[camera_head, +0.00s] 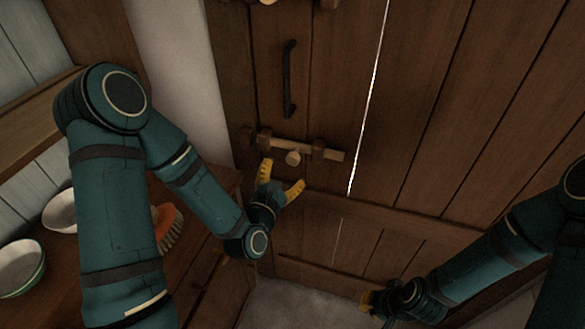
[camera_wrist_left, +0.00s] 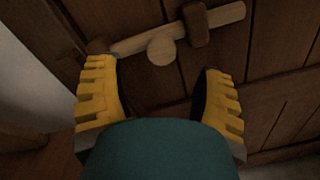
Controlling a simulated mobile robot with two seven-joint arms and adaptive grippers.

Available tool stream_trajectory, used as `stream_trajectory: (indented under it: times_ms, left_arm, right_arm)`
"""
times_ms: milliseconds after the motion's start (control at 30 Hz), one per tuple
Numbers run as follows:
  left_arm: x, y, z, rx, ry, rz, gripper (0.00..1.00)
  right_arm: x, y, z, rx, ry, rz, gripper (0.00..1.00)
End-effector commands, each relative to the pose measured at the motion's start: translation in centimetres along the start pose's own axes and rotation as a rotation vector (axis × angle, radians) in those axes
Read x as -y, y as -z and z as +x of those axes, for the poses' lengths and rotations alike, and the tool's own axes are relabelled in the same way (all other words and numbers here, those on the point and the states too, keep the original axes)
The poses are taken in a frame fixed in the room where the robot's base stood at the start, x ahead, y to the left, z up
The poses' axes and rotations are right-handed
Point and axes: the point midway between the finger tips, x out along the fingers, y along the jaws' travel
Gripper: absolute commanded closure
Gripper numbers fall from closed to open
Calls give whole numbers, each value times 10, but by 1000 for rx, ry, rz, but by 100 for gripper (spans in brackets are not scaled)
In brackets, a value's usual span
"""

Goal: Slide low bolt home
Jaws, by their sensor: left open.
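The low bolt (camera_head: 333,154) is a pale wooden bar lying across the dark plank door, with a round knob (camera_head: 293,158) on its front. Dark wooden brackets hold it. Its right end stops just short of the bright vertical gap. My left gripper (camera_head: 282,177) is open just below the knob, its yellow fingers pointing up to the door. In the left wrist view, the bolt (camera_wrist_left: 228,14) runs across the top and the knob (camera_wrist_left: 161,51) sits between and just beyond the fingertips, apparently untouched. My right gripper (camera_head: 368,301) is low at the right; its fingers are mostly hidden.
A dark vertical handle (camera_head: 289,78) is above the bolt. Another wooden fitting (camera_head: 328,4) shows at the top edge. A counter at left holds bowls (camera_head: 21,267) and an orange brush (camera_head: 167,229). The door right of the gap is clear.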

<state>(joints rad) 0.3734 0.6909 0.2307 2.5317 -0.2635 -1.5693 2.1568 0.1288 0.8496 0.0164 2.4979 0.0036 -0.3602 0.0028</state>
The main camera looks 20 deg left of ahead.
Motion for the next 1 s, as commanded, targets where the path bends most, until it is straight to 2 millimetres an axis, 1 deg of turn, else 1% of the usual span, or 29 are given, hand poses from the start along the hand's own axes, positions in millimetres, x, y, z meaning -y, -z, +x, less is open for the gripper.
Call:
stream_trajectory:
  times_ms: [33,300,400,500,600,767,1000]
  left_arm:
    - [2,3,1,3,-1,1,32]
    - [3,2,4,4,-3,-5,32]
    - [2,-2,25,4,-1,-6,32]
    - [2,-2,39,2,-1,-7,32]
    - [2,-2,50,2,-1,-7,32]
    - [2,-2,58,0,0,-7,32]
    - [2,-1,59,0,0,-6,32]
  right_arm:
    - [-4,-2,10,3,0,-1,100]
    - [-14,-10,38,15,1,-7,100]
    - [-12,-9,32,15,1,-7,100]
    - [-12,-8,31,14,1,-7,100]
    - [-12,-8,31,14,1,-6,100]
    - [-12,-8,31,14,1,-6,100]
    - [-12,-8,32,14,1,-6,100]
